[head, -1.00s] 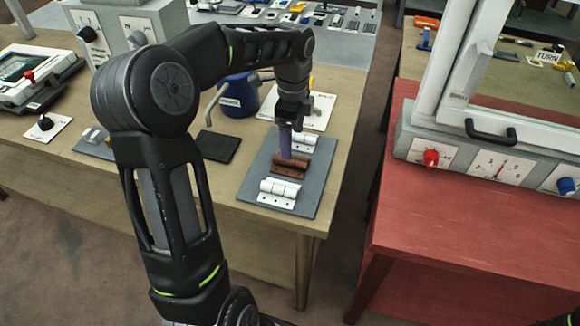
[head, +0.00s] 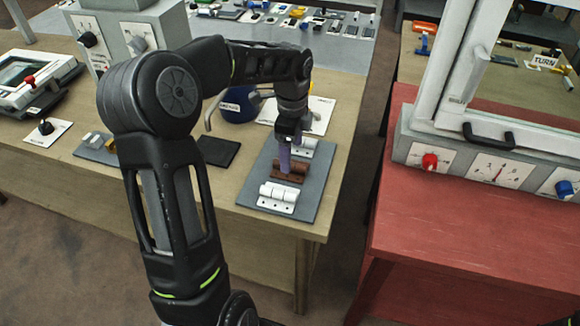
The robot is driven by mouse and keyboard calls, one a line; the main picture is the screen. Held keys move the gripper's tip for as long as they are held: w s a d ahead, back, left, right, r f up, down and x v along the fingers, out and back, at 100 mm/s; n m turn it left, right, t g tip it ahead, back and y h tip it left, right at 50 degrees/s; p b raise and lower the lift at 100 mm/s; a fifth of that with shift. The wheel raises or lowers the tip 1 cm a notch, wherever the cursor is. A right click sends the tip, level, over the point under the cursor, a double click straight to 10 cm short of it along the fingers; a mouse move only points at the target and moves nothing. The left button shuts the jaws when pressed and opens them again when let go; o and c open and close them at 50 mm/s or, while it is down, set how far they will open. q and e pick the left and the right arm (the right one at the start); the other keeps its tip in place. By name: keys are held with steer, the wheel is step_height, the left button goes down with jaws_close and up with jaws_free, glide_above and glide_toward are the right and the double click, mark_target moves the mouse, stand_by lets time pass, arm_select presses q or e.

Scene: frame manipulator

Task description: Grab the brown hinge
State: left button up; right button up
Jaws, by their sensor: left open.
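The brown hinge (head: 288,173) lies on a grey mat (head: 318,187) near the right end of the wooden table, between two white hinges. The nearer white hinge (head: 278,197) is in front of it and the farther white hinge (head: 303,149) is behind it. My left gripper (head: 284,166) points down at the brown hinge, with its purple fingers at the hinge's left part. It is open; whether the fingers touch the hinge cannot be told. The fingers hide a bit of the hinge. My right gripper is not in view.
A dark blue mug-like container (head: 238,104) and a black pad (head: 218,150) stand left of the mat. A red table (head: 450,215) with a white frame and knobs is to the right, across a floor gap. The table front left of the mat is clear.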

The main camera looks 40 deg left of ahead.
arm_select(q)
step_height(320, 180, down, 5)
steer(key=shift+a+r+p, duration=0.1)
steer(key=shift+p, duration=0.4)
steer(key=c, duration=1.2)
steer(key=shift+r, duration=0.1)
step_height(320, 180, up, 10)
steer(key=shift+f+b, duration=0.1)
steer(key=shift+b, duration=0.5)
